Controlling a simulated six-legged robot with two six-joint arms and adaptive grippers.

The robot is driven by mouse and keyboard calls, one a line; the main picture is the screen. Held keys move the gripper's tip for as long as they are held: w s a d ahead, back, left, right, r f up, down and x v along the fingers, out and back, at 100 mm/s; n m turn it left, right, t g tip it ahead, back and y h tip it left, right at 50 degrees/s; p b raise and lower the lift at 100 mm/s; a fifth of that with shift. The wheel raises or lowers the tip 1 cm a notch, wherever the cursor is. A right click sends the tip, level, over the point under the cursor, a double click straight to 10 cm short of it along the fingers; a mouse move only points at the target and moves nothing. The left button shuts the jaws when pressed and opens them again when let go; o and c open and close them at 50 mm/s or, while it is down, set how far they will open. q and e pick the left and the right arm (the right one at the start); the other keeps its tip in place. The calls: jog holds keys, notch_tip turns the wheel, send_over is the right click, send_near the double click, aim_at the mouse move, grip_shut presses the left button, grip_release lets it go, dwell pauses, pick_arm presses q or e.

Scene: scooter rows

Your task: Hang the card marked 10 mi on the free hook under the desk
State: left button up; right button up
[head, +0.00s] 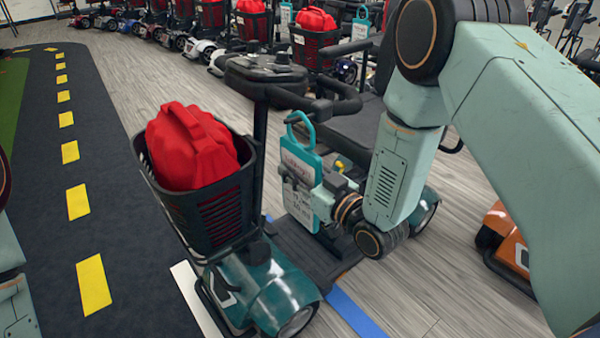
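A card (302,160) with a teal frame and an open hook-shaped loop on top stands upright above the footboard of a teal scooter. I cannot make out the desk or a free hook.
An orange scooter (507,240) stands at right. More scooters line the back. A dark lane (120,200) with yellow dashes is clear at left.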

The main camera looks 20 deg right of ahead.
jog(key=shift+c, duration=0.2)
grip_shut()
dwell(0.7)
jog(key=shift+d, duration=0.15)
